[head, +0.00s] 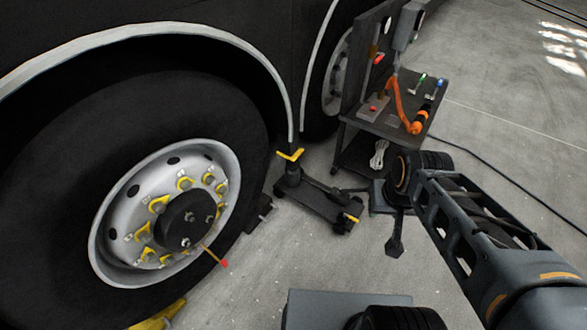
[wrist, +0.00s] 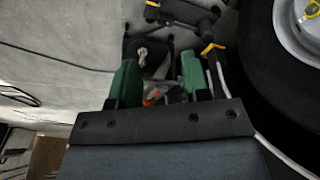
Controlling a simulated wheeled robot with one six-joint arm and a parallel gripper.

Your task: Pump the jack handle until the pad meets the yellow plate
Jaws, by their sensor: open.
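The black floor jack (head: 318,203) stands on the floor beside the coach, and part of it shows at the top of the wrist view (wrist: 185,14). Its handle has a yellow end (head: 351,217), low at the jack's right side. The yellow plate (head: 290,155) is at the coach's lower edge, above the jack's left end; it also shows in the wrist view (wrist: 212,48). The pad is dark below it, and I cannot tell if they touch. My gripper (wrist: 160,78) is open and empty, its green fingers apart. It is right of the jack in the head view.
A black cable (head: 500,190) crosses the floor at right. The large coach wheel (head: 180,215) fills the left. Bare floor lies in front of the jack.

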